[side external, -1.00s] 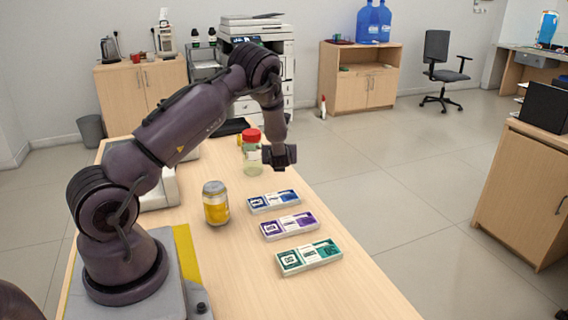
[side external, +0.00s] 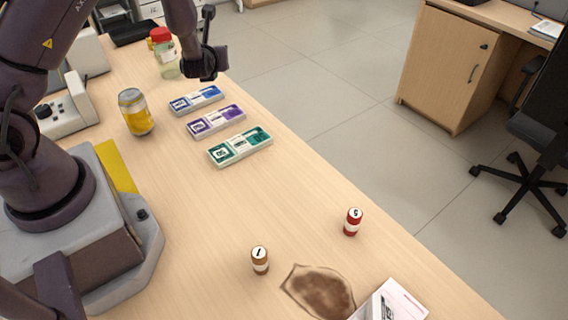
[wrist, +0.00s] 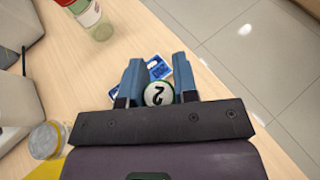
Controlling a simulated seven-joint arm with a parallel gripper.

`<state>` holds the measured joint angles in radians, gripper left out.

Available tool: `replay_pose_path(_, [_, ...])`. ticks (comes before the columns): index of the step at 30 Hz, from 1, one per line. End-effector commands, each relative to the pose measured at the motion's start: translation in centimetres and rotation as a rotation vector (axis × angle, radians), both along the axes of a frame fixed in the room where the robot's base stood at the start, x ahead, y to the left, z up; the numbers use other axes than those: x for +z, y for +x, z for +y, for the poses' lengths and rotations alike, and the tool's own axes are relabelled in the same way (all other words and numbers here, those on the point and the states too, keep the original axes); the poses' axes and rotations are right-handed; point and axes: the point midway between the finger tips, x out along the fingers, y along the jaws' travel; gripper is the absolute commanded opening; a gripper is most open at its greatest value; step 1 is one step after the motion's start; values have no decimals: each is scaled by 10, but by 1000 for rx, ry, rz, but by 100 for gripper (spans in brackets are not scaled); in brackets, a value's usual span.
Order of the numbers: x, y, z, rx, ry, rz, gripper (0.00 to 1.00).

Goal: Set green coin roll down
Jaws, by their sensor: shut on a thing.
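My gripper (wrist: 157,72) is shut on the green coin roll (wrist: 158,94), whose white end with a black 2 and green rim faces the wrist camera. In the side external view my gripper (side external: 206,66) hangs above the far part of the counter, near the blue tray (side external: 197,99); the roll cannot be made out there. In the wrist view part of the blue tray (wrist: 158,68) shows beyond the roll and fingers. A purple tray (side external: 216,121) and a green tray (side external: 240,147) lie nearer, in a row.
A red-lidded jar (side external: 166,58) and a yellow can (side external: 136,114) stand left of the trays. A brown roll (side external: 260,260) and a red roll (side external: 352,222) stand upright near a brown patch (side external: 320,292). The counter (side external: 205,210) between is clear.

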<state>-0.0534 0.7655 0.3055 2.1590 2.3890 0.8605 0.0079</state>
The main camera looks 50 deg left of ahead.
Motion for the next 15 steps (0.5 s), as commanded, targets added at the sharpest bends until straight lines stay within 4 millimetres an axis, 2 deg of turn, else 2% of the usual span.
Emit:
replay_pose_path(1, [-4, 13, -29, -70, 0, 3, 0])
replay_pose_path(3, [-9, 25, -66, -155, -1, 3, 0])
replay_pose_path(7, [-18, 38, -135, -308, 0, 3, 0])
replay_pose_path(11, [-27, 38, -206, -461, 1, 3, 0])
replay_pose_path(12, [-29, 36, -226, -507, 0, 4, 0])
replay_pose_path(15, [-35, 26, -272, -610, 1, 3, 0])
